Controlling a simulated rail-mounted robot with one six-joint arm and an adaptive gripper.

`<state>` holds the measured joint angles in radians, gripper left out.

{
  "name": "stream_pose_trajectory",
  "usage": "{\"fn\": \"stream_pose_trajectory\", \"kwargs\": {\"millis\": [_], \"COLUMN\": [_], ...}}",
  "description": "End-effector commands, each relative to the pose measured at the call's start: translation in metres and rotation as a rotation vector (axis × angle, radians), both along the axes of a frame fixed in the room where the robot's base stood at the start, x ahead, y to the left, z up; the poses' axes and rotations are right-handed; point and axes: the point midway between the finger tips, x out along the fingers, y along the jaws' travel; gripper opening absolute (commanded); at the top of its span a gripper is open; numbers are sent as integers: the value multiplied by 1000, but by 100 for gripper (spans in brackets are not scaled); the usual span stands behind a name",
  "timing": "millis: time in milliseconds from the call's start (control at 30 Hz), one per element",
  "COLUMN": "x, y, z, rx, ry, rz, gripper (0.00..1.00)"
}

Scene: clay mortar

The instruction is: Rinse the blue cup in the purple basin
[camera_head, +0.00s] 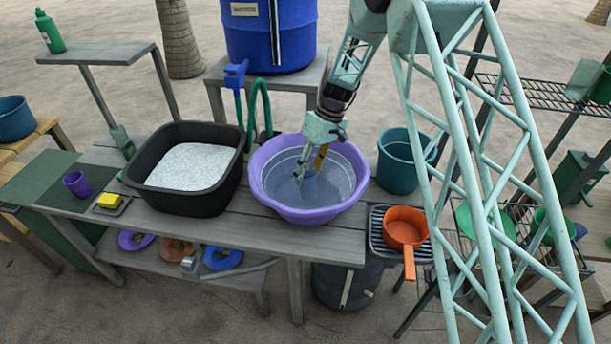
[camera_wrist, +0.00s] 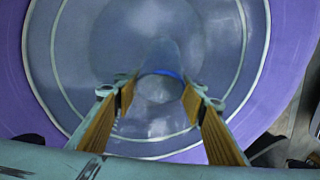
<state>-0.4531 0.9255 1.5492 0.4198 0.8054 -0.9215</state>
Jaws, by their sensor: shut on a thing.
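The purple basin (camera_head: 262,180) stands on the grey wooden table with clear greyish water in it. It fills most of the wrist view (camera_wrist: 275,60). My gripper (camera_head: 309,169) reaches down into the basin and is shut on the blue cup (camera_head: 310,187). In the wrist view, the cup's blue rim (camera_wrist: 165,73) shows between the two orange-brown finger pads of my gripper (camera_wrist: 159,95). The cup is low inside the basin, near the middle. I cannot tell how much of it is under water.
A black tub (camera_head: 200,203) of white grains stands close left of the basin. A teal bucket (camera_head: 399,172) and an orange pan (camera_head: 404,232) are to the right. A purple cup (camera_head: 77,184) and a yellow sponge (camera_head: 109,201) sit at the left. A blue barrel (camera_head: 255,40) stands behind.

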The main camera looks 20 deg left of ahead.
Motion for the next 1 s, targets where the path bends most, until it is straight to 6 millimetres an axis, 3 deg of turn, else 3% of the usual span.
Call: {"fn": "stream_pose_trajectory", "kwargs": {"millis": [367,1000], "x": [0,0], "y": [0,0], "z": [5,44], "rx": [0,0], "ry": [0,-1], "rz": [0,0], "gripper": [28,28]}}
